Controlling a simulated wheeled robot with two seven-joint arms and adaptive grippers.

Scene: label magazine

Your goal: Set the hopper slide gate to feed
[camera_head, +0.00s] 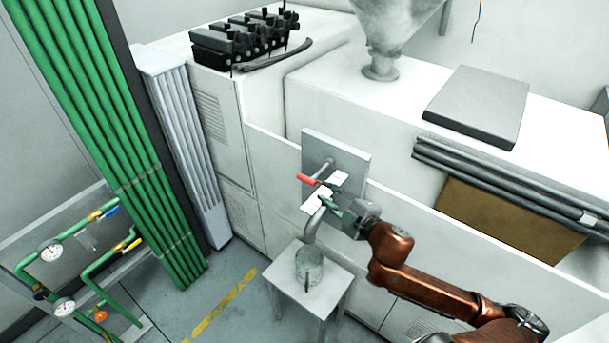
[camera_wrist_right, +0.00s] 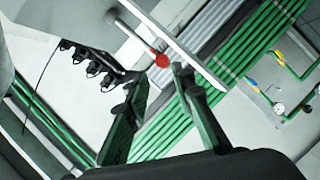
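A grey square plate (camera_head: 352,160) on the front of the white machine carries a lever with a red grip (camera_head: 308,180) and white labels (camera_head: 316,201) whose text is too small to read. My right gripper (camera_head: 326,202) is in front of the plate, just below and right of the red grip. In the right wrist view, the red end (camera_wrist_right: 162,60) of the lever shows between and just beyond the tips of my right gripper (camera_wrist_right: 160,80). The fingers are apart and hold nothing. I cannot tell whether they touch the lever. My left gripper is not in view.
A curved spout (camera_head: 312,228) hangs below the plate over a clear jar (camera_head: 309,262) on a small white table (camera_head: 328,288). A hopper (camera_head: 395,25) stands on the machine. Green pipes (camera_head: 110,130) and gauges (camera_head: 50,252) are at the left. The floor is clear near the yellow line (camera_head: 225,305).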

